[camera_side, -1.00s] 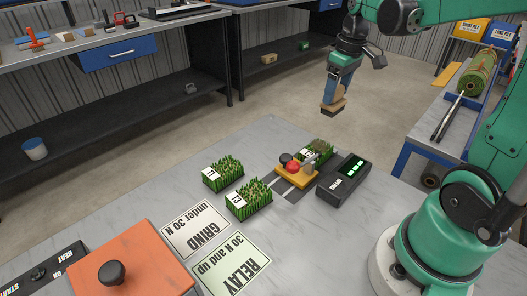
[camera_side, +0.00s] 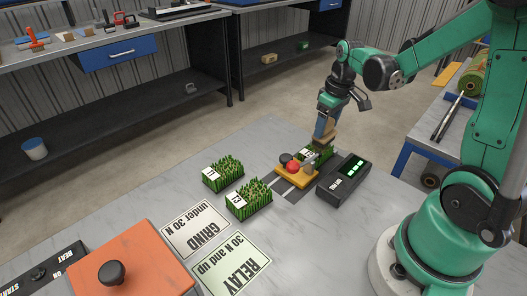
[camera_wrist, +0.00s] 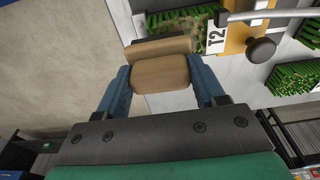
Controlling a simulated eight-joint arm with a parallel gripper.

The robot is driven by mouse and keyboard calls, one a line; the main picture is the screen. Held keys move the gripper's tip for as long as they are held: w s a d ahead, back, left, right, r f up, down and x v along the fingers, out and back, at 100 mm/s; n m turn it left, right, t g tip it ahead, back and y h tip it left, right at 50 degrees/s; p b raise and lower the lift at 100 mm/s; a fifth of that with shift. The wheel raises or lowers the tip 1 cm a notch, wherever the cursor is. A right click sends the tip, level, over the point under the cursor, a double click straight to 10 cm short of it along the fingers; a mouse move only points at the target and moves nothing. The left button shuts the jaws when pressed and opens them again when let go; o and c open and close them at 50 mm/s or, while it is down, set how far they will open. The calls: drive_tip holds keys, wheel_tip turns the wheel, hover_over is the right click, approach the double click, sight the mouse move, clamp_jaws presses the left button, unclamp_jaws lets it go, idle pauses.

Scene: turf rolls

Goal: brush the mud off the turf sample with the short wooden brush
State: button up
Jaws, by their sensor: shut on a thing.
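My gripper (camera_side: 324,126) is shut on the short wooden brush (camera_side: 323,142), low over the back of the table. In the wrist view the brush's wooden block (camera_wrist: 160,74) sits between the blue fingers of my gripper (camera_wrist: 160,85). The turf sample (camera_side: 317,155) is a green grass block by the yellow fixture, partly hidden by the brush. In the wrist view the turf sample (camera_wrist: 178,20) shows brown patches among the grass and a white tag (camera_wrist: 216,38). The brush is at its edge; I cannot tell whether the bristles touch it.
The yellow fixture (camera_side: 287,182) has a red button and dark knob. A black display box (camera_side: 345,181) stands to its right. Two other turf blocks (camera_side: 222,173) (camera_side: 249,199) stand left of it. Sign plates and an orange block (camera_side: 130,275) lie nearer the front.

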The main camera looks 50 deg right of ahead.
sight(332, 119)
drive_tip(key=shift+a, duration=2.6)
drive_tip(key=shift+s+d, duration=0.1)
drive_tip(key=shift+d, duration=3.2)
drive_tip(key=shift+a+f, duration=0.1)
drive_tip(key=shift+a, duration=3.1)
drive_tip(key=shift+d, duration=2.05)
drive_tip(key=shift+d+r, duration=0.35)
drive_tip(key=shift+d, duration=0.35)
drive_tip(key=shift+d+f, duration=0.3)
drive_tip(key=shift+d, duration=0.15)
wheel_tip(332, 119, up, 2)
drive_tip(key=shift+r, duration=3.2)
